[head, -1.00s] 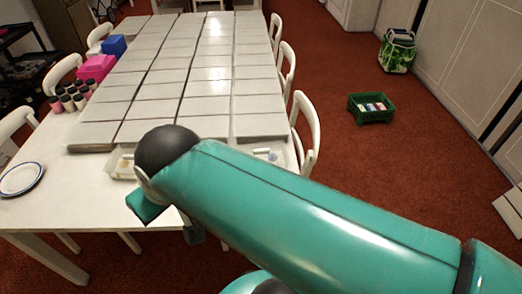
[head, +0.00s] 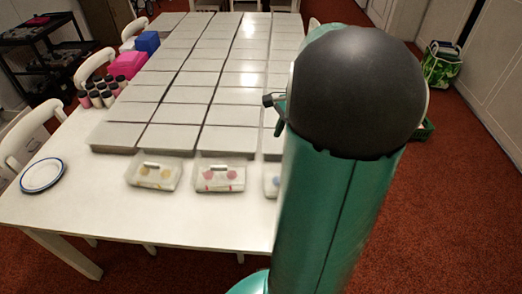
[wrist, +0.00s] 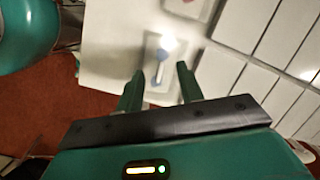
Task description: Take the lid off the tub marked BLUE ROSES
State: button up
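Three pale tubs with handled lids stand in a row near the table's front edge in the head view. The right one, the tub with blue marks (head: 271,182), is partly hidden behind my arm. The middle tub (head: 220,178) has red marks and the left tub (head: 153,174) has yellow-orange ones. No lettering is readable. In the wrist view the tub with blue marks (wrist: 152,46) lies ahead of my gripper (wrist: 160,84), roughly between the line of its fingers. The gripper is open and empty, apart from the tub. Glare hides part of the lid.
Flat grey-white slabs (head: 200,88) cover the white table (head: 120,215) behind the tubs. A blue-rimmed plate (head: 42,175) is at left. Several dark-capped bottles (head: 100,92), a pink box (head: 127,64) and a blue box (head: 147,42) stand along the left edge. Chairs surround the table.

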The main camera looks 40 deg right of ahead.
jog(key=s+d+f+m+y, duration=0.1)
jog(key=s+d+f+m, duration=0.4)
jog(key=d, duration=0.3)
jog(key=shift+t, duration=0.5)
jog(key=x, duration=0.8)
jog(key=shift+s+d, duration=0.2)
jog(key=shift+x, duration=2.75)
jog(key=shift+w+r, duration=0.1)
jog(key=shift+w, duration=0.1)
grip_shut()
